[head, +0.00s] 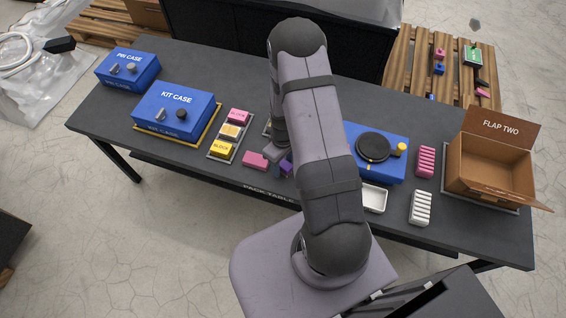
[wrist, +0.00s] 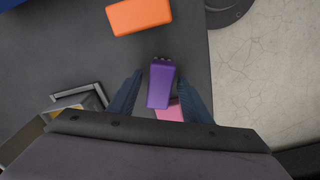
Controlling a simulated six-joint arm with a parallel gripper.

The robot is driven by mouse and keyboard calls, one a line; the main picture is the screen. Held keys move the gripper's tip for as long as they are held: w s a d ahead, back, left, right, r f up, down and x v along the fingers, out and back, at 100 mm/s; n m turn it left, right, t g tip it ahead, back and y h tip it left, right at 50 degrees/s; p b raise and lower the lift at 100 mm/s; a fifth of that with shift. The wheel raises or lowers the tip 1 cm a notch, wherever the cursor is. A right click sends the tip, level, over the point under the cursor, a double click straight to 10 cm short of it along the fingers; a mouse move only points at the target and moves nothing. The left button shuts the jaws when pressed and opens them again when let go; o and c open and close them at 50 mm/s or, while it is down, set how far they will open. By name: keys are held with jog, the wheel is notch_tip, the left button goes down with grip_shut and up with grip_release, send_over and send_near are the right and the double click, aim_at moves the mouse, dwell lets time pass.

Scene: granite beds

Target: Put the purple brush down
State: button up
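The purple brush (wrist: 161,88) is a small block with small light dots along its far end. It lies between the fingers of my gripper (wrist: 160,76) in the wrist view. A narrow gap shows on each side of it, so my gripper looks open around it. In the head view, only a bit of the purple brush (head: 286,168) shows at the front of the table, beside my arm. Whether its underside rests on the table cannot be seen.
A pink block (head: 255,160) is just left of the brush; it also shows in the wrist view (wrist: 170,112). An orange block (wrist: 139,16) lies beyond the brush. A block tray (head: 222,151) stands left. The dark table (wrist: 75,55) is bare between them; its front edge is close.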

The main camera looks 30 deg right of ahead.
aim_at(283, 163)
jog(key=shift+r, duration=0.1)
notch_tip(283, 163, up, 11)
jog(key=s+a+r+m, duration=0.4)
jog(key=s+a+r, duration=0.4)
jog(key=s+r, duration=0.4)
jog(key=shift+s+a+r+m+b, duration=0.3)
jog(key=shift+s+b, duration=0.1)
jog(key=shift+s, duration=0.1)
dwell(0.4)
notch_tip(283, 163, up, 5)
jog(key=p, duration=0.5)
notch_tip(283, 163, down, 31)
jog(key=b, duration=3.1)
